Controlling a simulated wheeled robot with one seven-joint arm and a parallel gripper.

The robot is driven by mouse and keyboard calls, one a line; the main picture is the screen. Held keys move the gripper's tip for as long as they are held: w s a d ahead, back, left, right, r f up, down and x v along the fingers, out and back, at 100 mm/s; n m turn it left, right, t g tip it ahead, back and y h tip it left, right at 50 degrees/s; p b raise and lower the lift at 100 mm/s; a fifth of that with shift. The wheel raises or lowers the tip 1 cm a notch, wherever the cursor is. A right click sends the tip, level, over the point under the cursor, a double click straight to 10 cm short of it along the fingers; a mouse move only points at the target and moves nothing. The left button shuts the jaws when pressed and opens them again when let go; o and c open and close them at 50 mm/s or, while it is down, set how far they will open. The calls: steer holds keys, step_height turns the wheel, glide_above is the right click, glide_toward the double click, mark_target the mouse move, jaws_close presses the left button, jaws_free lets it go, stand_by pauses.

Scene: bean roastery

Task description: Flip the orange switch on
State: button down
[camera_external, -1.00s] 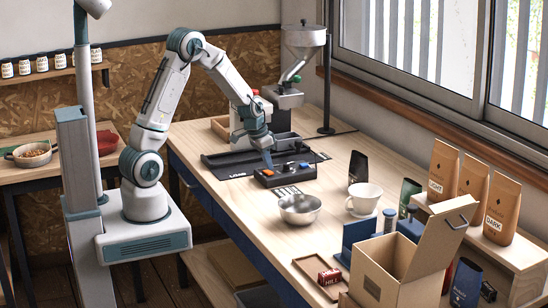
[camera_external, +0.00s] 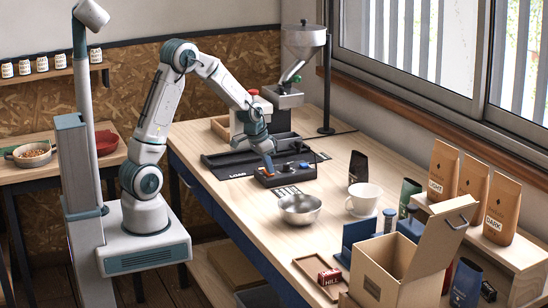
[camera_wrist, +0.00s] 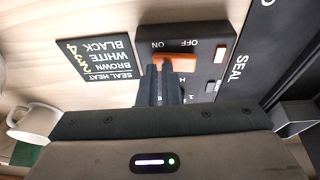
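The orange switch (camera_wrist: 176,62) is a rocker on a black control box (camera_wrist: 205,33) in the wrist view, with ON and OFF lettered beside it, upside down. My gripper (camera_wrist: 160,72) has its two dark fingers close together, with nothing seen between them. The fingertips are at the ON end of the switch, over or against its edge; I cannot tell whether they press it. In the external view my gripper (camera_external: 268,160) points down at the left part of the control box (camera_external: 290,176). The fingers hide part of the switch, and its tilt is unclear.
A seal heat sign (camera_wrist: 98,57) lies beside the box. A smaller red-orange control (camera_wrist: 221,54) is on the same box. A black LOAD tray (camera_external: 232,172) lies behind it. A metal bowl (camera_external: 299,209) and white cup (camera_external: 364,200) stand on the bench in front.

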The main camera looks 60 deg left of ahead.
steer(key=shift+s+d+f, duration=0.35)
steer(key=shift+d+f, duration=0.15)
steer(key=shift+f, duration=0.1)
steer(key=shift+a, duration=0.15)
steer(key=shift+a+r, duration=0.1)
steer(key=shift+a, duration=0.45)
steer(key=shift+w+r, duration=0.15)
steer(key=shift+r, duration=0.35)
step_height(320, 180, up, 3)
steer(key=shift+w+d+r+p, duration=0.1)
steer(key=shift+w+r+p, duration=0.05)
steer(key=shift+p, duration=0.9)
step_height(320, 180, up, 10)
steer(key=s+d+b, duration=0.1)
steer(key=s+d, duration=0.1)
steer(key=shift+s+d, duration=0.35)
steer(key=shift+s, duration=0.05)
